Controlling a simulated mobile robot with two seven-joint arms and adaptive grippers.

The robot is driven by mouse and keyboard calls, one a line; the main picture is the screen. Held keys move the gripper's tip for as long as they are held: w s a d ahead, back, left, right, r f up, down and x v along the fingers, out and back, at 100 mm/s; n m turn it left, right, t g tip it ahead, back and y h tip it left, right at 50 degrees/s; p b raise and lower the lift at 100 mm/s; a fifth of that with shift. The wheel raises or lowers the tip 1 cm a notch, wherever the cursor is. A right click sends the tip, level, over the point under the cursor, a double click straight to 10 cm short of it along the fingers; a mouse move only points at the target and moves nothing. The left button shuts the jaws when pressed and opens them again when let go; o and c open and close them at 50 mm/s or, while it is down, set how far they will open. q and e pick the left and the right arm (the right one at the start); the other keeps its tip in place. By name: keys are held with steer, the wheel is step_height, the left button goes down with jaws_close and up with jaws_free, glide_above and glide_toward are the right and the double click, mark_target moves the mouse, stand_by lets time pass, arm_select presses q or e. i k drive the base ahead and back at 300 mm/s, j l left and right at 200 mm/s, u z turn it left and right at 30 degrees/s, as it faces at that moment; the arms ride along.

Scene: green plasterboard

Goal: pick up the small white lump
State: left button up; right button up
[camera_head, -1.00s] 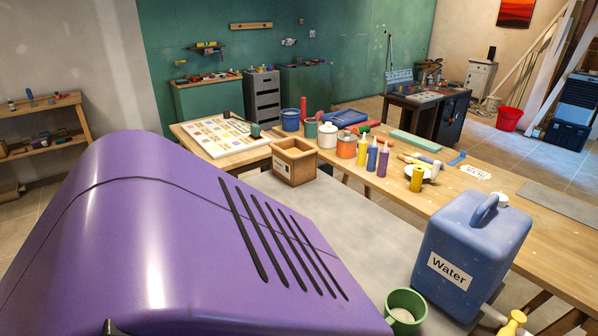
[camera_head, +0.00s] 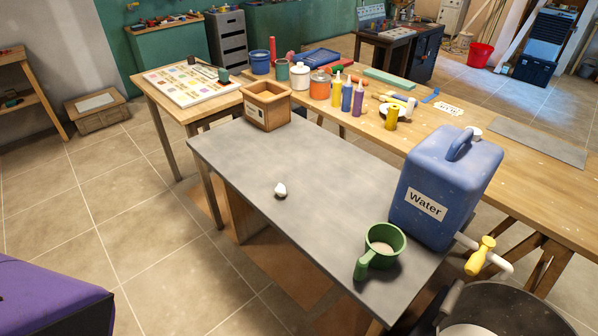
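The small white lump (camera_head: 280,190) lies alone on the grey tabletop (camera_head: 230,152), near its left front edge. Bare surface surrounds it. Neither of my grippers shows in the head view.
On the grey table, a wooden box (camera_head: 267,106) stands at the far end, with a green mug (camera_head: 381,246) and a blue water container (camera_head: 446,187) at the right. A yellow tap (camera_head: 481,254) juts out above a dark pot (camera_head: 505,308). A purple body (camera_head: 50,300) fills the lower left. Floor is open at left.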

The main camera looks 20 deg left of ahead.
mark_target(280, 189)
steer(key=u, duration=0.75)
